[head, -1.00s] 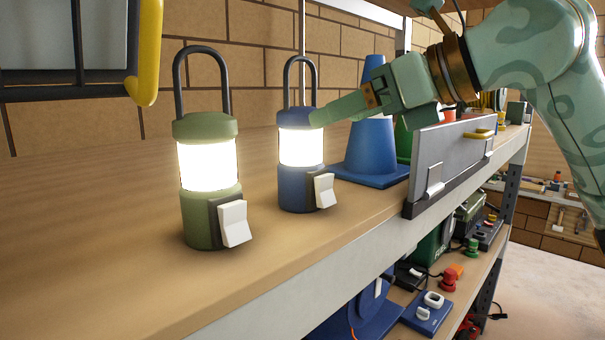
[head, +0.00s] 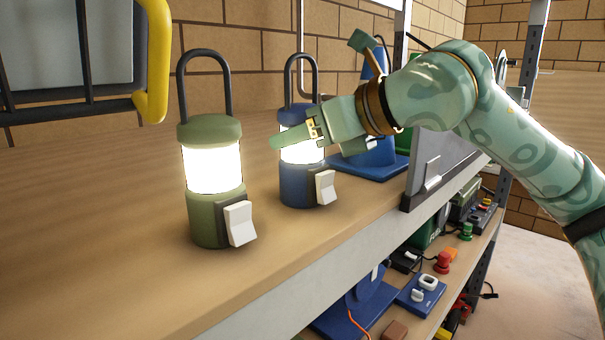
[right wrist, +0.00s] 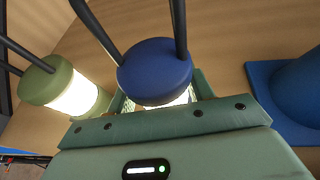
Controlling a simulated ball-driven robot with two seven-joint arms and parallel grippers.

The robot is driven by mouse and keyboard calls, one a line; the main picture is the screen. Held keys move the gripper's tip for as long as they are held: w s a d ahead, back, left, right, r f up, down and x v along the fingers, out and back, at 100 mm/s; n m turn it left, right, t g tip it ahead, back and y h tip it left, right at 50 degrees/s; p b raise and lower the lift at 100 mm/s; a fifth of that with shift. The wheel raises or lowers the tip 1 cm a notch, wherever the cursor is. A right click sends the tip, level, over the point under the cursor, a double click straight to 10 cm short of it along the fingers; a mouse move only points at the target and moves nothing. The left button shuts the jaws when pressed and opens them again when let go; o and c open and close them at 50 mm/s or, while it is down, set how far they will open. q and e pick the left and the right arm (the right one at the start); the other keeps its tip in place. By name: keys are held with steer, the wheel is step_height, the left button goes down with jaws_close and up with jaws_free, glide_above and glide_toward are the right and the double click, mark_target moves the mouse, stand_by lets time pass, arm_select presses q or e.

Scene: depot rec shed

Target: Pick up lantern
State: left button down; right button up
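A blue lantern (head: 300,186) stands upright on the wooden shelf, its lamp lit, with a dark loop handle on top and a white switch on its front. A green lantern (head: 205,218) of the same kind, also lit, stands to its left. My right gripper (head: 288,138) is at the blue lantern's lamp, with one finger across its near side; the far finger is hidden there. In the right wrist view the blue lantern's cap (right wrist: 155,72) lies between the two fingers, which look open around it. The green lantern (right wrist: 70,88) is outside them. My left gripper is out of view.
A blue cone (head: 376,158) stands right behind my right gripper. A grey panel (head: 440,165) edges the shelf at right. A yellow-handled frame (head: 153,60) hangs at upper left. The shelf's left part is clear. A lower shelf holds several small items.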

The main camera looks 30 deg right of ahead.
jaws_close()
steer(key=shift+r, duration=0.1)
steer(key=shift+w+d+r+b, duration=0.1)
steer(key=shift+w+r+b, duration=0.05)
steer(key=shift+r+b, duration=0.35)
steer(key=s+d+r+b, duration=0.3)
steer(key=s+d+r, duration=0.1)
steer(key=s+r, duration=0.8)
steer(key=shift+s, duration=0.75)
